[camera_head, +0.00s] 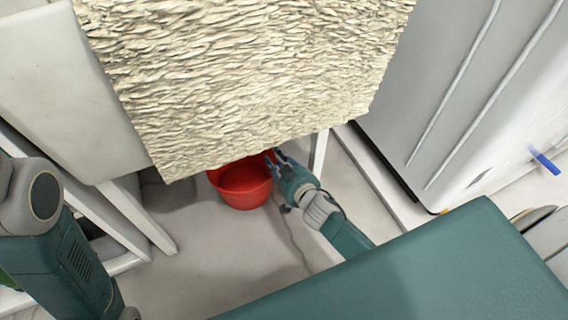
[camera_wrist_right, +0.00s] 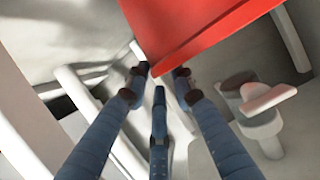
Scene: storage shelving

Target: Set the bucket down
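The red bucket (camera_head: 243,186) is below the front edge of a cream, rough-textured slab in the head view, which hides its far part. It appears upright. A soft shadow on the floor lies apart from it, so it seems to hang above the floor. My right gripper (camera_head: 275,158) is at the bucket's right rim. In the right wrist view the fingers (camera_wrist_right: 160,76) close in on the edge of the red bucket wall (camera_wrist_right: 195,30), with fingertips on both sides of it. My left arm shows at the left, but its gripper is out of view.
The textured slab (camera_head: 240,70) overhangs the bucket, with a white leg (camera_head: 319,152) right of my right gripper. White shelving (camera_head: 140,215) stands left. A white cabinet (camera_head: 440,90) stands right. Pale floor (camera_head: 200,262) in front of the bucket is clear.

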